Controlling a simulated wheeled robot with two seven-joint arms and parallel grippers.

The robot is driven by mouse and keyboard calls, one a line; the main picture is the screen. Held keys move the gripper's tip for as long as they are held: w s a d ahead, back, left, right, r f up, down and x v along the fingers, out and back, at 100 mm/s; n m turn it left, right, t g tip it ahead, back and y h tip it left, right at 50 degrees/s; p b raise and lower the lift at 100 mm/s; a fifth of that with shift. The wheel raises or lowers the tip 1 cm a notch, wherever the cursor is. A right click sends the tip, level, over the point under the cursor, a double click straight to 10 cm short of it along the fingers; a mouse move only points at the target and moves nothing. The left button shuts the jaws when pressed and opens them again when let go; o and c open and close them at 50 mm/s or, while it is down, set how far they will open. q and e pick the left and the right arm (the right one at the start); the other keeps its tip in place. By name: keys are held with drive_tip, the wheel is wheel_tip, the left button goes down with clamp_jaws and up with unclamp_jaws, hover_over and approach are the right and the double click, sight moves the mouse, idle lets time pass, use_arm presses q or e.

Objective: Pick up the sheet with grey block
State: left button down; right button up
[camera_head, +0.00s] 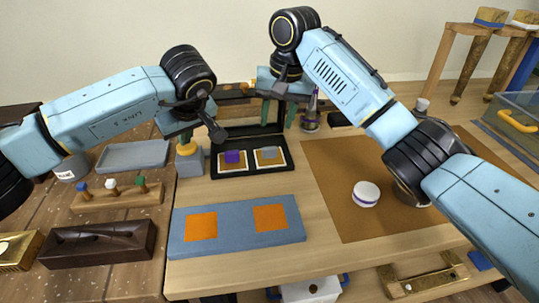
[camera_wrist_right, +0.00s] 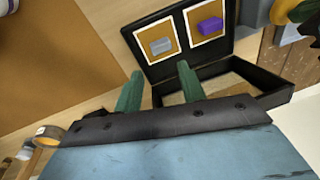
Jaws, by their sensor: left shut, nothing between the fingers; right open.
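The sheet with the grey block is a white-bordered brown square (camera_head: 271,164) on the right half of a black panel (camera_head: 252,174). The grey block (camera_head: 268,153) lies on it; it also shows in the wrist view (camera_wrist_right: 160,46). A similar sheet with a purple block (camera_head: 233,156) lies to its left. My right gripper (camera_head: 278,114) is open and empty, its green fingers behind the panel in the head view. In the wrist view my right gripper (camera_wrist_right: 158,88) is apart from the sheet. My left gripper (camera_head: 219,135) is shut and empty, left of the panel.
A blue board (camera_head: 236,240) with two orange squares lies in front. A brown mat (camera_head: 335,170) with a white round container (camera_head: 366,194) is at right. A wooden peg rack (camera_head: 117,198), a grey tray (camera_head: 133,156) and a dark block (camera_head: 98,245) are at left.

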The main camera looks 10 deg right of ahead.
sight(270, 148)
drive_tip(key=f, duration=0.3)
drive_tip(key=shift+w+a+f, duration=0.2)
drive_tip(key=shift+w, duration=0.05)
drive_tip(key=shift+a+f, duration=0.25)
drive_tip(key=shift+f, duration=1.1)
drive_tip(key=shift+a+f, duration=0.25)
drive_tip(key=shift+f, duration=1.05)
drive_tip(key=c, duration=0.6)
